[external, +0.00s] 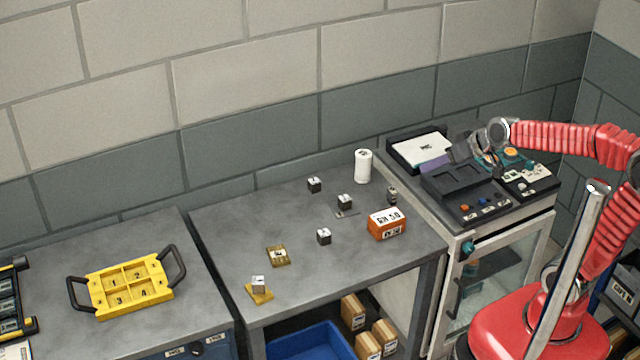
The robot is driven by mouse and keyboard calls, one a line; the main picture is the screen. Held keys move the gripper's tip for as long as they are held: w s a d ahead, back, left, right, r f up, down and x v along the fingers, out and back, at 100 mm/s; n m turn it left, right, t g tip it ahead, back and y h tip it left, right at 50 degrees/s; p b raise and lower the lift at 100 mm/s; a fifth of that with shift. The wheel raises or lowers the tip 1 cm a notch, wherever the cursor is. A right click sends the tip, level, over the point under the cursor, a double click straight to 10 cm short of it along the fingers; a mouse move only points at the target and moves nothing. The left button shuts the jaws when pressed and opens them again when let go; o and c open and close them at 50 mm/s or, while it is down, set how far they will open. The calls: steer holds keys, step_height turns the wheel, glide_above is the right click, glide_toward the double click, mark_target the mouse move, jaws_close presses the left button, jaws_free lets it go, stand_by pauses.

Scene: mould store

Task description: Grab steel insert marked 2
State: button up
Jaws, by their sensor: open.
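Several small steel blocks with pale tops stand on the middle grey bench: one at the back (314,185), one in the middle (344,201), one nearer the front (323,236). Another steel block (258,284) sits on a small yellow plate at the front left. Their marks are too small to read, so I cannot tell which is insert 2. My gripper (474,160) is open over the equipment on the right-hand cabinet, well to the right of the blocks. Its fingertips are hard to make out against the dark equipment.
An orange box (387,224), a white roll (363,166) and a small brass-coloured plate (278,255) are on the middle bench. A yellow compartment tray (127,283) with black handles lies on the left bench. A dark tray (455,181) is below my gripper.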

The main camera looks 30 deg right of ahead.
steer(key=w+a+f+t, duration=0.2)
steer(key=w+a+f, duration=0.1)
steer(key=w+a, duration=0.4)
steer(key=w+a+f+t, duration=0.1)
steer(key=w+a+f, duration=0.1)
steer(key=w+a, duration=0.55)
steer(key=m+t+h, duration=0.1)
steer(key=t+h, duration=0.1)
steer(key=h, duration=0.1)
glide_toward(317, 185)
steer(key=shift+v, duration=1.05)
steer(key=shift+w, duration=0.1)
steer(key=shift+x, duration=4.2)
